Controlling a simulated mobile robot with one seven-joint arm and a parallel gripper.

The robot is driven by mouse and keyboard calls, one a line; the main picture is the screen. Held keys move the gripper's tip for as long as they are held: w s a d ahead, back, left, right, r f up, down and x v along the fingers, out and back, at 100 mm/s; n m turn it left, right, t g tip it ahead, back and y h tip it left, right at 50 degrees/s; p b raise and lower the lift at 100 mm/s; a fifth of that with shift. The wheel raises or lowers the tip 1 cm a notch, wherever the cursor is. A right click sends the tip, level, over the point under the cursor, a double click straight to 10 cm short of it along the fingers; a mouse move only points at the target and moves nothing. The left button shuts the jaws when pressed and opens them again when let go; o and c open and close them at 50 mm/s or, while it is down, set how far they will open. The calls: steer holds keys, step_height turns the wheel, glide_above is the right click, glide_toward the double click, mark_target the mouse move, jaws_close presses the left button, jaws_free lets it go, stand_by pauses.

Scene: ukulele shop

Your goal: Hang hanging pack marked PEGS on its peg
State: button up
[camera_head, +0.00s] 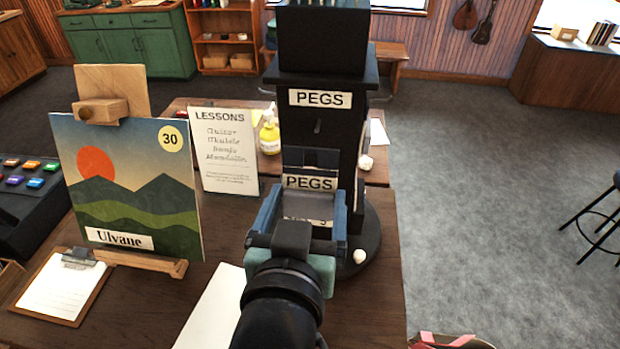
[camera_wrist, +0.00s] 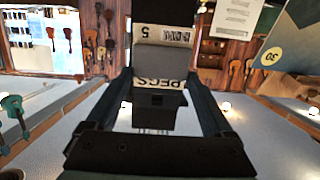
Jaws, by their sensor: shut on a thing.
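The hanging pack (camera_head: 310,158) is dark with a white PEGS label and sits between the fingers of my gripper (camera_head: 306,197). In the wrist view the pack (camera_wrist: 155,101) appears upside down between the two fingers of my gripper (camera_wrist: 158,82). The black display stand (camera_head: 322,60) rises behind the pack, with its own PEGS label (camera_head: 320,98). A small peg (camera_head: 317,126) sticks out below that label. The pack's top is a little below this peg in the head view. I cannot tell the gap between pack and stand.
A painting on an easel (camera_head: 128,190), a LESSONS sheet (camera_head: 225,150) and a yellow bottle (camera_head: 269,135) stand left of the stand. A clipboard (camera_head: 60,288) lies at the front left of the table. Open floor (camera_head: 470,170) lies to the right.

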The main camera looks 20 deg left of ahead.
steer(key=shift+s+r+b, duration=0.1)
steer(key=shift+s+b, duration=0.05)
steer(key=shift+b, duration=0.25)
steer(key=shift+r+b+x, duration=0.15)
steer(key=shift+b+x, duration=0.25)
steer(key=shift+x, duration=2.05)
steer(key=shift+r+b+x, duration=0.15)
steer(key=shift+b+x, duration=0.25)
steer(key=shift+x, duration=2.1)
steer(key=o, duration=1.1)
